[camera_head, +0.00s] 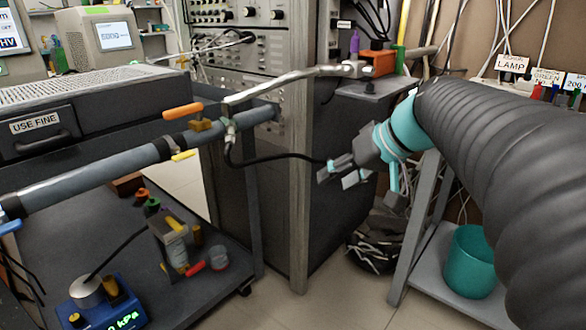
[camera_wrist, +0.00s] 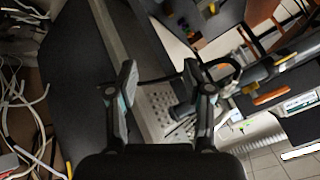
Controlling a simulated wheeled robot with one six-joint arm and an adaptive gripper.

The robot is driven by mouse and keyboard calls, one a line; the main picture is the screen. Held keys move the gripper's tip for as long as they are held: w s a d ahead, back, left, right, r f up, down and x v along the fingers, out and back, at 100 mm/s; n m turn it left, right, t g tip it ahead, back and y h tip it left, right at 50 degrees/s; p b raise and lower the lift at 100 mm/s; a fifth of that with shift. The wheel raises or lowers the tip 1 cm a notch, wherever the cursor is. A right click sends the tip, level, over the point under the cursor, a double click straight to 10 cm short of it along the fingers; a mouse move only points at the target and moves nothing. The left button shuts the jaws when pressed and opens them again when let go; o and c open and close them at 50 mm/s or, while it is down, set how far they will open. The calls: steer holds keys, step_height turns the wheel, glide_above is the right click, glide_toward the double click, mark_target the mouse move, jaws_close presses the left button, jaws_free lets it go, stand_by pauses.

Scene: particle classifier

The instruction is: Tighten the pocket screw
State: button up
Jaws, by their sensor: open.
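I cannot make out the pocket screw for certain in either view. My gripper (camera_head: 340,174) is open, with its fingers pointing left in front of the dark rack cabinet. In the wrist view my gripper (camera_wrist: 160,83) has its two fingers well apart, and nothing is held between them. A grey pipe (camera_head: 100,183) with an orange handle (camera_head: 183,111) and a yellow handle (camera_head: 183,155) runs to the left of my gripper. A thin black hose (camera_head: 275,156) runs from the pipe fitting toward my fingertips; I cannot tell whether it touches them.
A metal post (camera_head: 299,200) stands left of my gripper. A small shelf (camera_head: 378,89) is above my gripper. A teal bin (camera_head: 470,262) stands at right.

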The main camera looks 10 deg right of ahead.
steer(key=shift+s+a+f+g+h, duration=0.15)
steer(key=shift+s+a+f, duration=0.25)
steer(key=shift+s, duration=0.2)
steer(key=shift+s+a+f+g+h, duration=0.15)
steer(key=shift+s+a+f, duration=0.2)
steer(key=shift+s, duration=0.25)
